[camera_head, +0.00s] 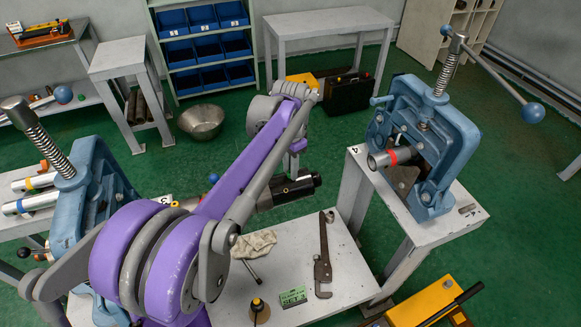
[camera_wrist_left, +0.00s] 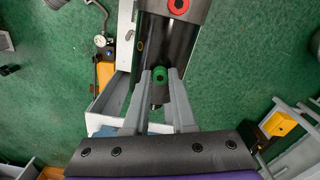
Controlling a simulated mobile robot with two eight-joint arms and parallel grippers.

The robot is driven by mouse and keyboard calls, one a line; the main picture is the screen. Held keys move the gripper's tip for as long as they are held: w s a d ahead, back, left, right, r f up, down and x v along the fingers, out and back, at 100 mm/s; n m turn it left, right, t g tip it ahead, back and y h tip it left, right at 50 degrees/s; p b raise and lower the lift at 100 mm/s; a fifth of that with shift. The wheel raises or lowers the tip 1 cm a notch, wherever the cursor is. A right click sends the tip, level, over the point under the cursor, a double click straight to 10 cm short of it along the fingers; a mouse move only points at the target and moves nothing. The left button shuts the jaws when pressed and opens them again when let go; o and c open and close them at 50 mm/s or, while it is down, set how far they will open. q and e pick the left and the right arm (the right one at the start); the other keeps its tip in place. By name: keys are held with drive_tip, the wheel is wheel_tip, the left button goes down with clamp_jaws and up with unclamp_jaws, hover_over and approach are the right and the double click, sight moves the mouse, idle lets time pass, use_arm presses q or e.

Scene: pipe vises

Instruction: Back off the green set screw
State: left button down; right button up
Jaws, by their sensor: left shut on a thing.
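The green set screw (camera_wrist_left: 158,74) shows in the left wrist view on a black cylinder (camera_wrist_left: 171,42). My left gripper (camera_wrist_left: 160,80) has its two grey fingers on either side of the screw, shut on it. In the head view the black body (camera_head: 291,191) lies across the middle, partly behind my purple left arm. I cannot make out the green screw or the fingertips there. My right gripper is not in view.
A blue vise (camera_head: 432,150) with a red-banded pipe (camera_head: 391,157) stands on the right bench. Another blue vise (camera_head: 82,195) is at the left. A pipe wrench (camera_head: 323,262), a rag (camera_head: 254,244) and a green SET card (camera_head: 293,295) lie on the middle bench.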

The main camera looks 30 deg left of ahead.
use_arm(q)
drive_tip(key=n, duration=0.5)
drive_tip(key=shift+f+n, duration=0.1)
drive_tip(key=shift+n, duration=0.2)
drive_tip(key=n, duration=1.1)
drive_tip(key=shift+n, duration=0.4)
drive_tip(key=n, duration=0.5)
drive_tip(key=c, duration=0.7)
unclamp_jaws()
drive_tip(key=shift+c, duration=0.2)
